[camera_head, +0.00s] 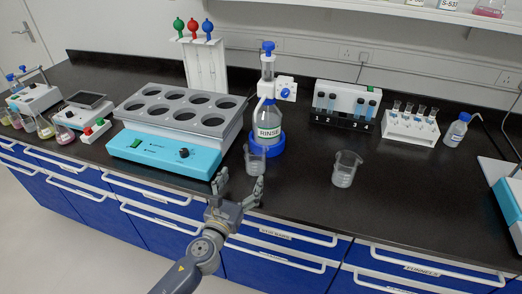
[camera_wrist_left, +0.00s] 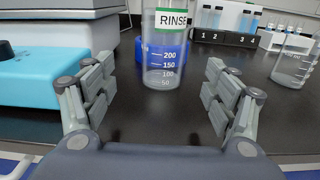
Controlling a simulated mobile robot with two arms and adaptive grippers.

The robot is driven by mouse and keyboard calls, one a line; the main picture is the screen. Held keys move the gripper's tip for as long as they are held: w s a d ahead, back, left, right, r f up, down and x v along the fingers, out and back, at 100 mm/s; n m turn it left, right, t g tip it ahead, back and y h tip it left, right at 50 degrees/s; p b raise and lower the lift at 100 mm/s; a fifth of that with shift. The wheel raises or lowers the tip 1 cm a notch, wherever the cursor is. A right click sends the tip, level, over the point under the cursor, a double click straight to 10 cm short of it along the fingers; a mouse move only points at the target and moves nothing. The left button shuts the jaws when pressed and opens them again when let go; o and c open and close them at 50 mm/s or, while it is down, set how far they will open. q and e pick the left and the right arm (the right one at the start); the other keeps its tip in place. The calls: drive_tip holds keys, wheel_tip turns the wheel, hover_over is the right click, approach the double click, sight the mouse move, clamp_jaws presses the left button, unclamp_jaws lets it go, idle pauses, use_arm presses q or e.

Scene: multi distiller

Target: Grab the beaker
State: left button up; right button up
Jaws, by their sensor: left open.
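A clear beaker (camera_head: 255,160) stands upright on the black bench, in front of the rinse bottle (camera_head: 268,122) with its blue base. In the left wrist view the beaker (camera_wrist_left: 165,68), with white volume marks, stands ahead of the gap between the fingers; the RINSE label shows through or behind it. A second clear beaker (camera_head: 346,170) stands to the right, and it also shows at the right of the left wrist view (camera_wrist_left: 293,62). My left gripper (camera_head: 240,183) is open and empty, just in front of the first beaker and apart from it. My right gripper is out of view.
A blue-fronted heating block (camera_head: 165,152) with several round wells stands close on the left. Behind are a pipette stand (camera_head: 204,65), a numbered tube rack (camera_head: 345,103) and a white tube rack (camera_head: 410,128). The bench between the two beakers is clear.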

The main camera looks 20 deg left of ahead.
sight(250, 163)
use_arm(q)
drive_tip(key=shift+w, duration=1.15)
drive_tip(key=w, duration=0.2)
drive_tip(key=shift+w+d+r, duration=0.1)
drive_tip(key=shift+w+r, duration=0.1)
drive_tip(key=shift+w, duration=0.1)
drive_tip(key=shift+w+f, duration=0.1)
drive_tip(key=shift+w, duration=0.25)
drive_tip(key=w, duration=0.5)
drive_tip(key=shift+d, duration=0.4)
drive_tip(key=shift+w, duration=0.2)
drive_tip(key=shift+c, duration=1.1)
drive_tip(key=c, duration=1)
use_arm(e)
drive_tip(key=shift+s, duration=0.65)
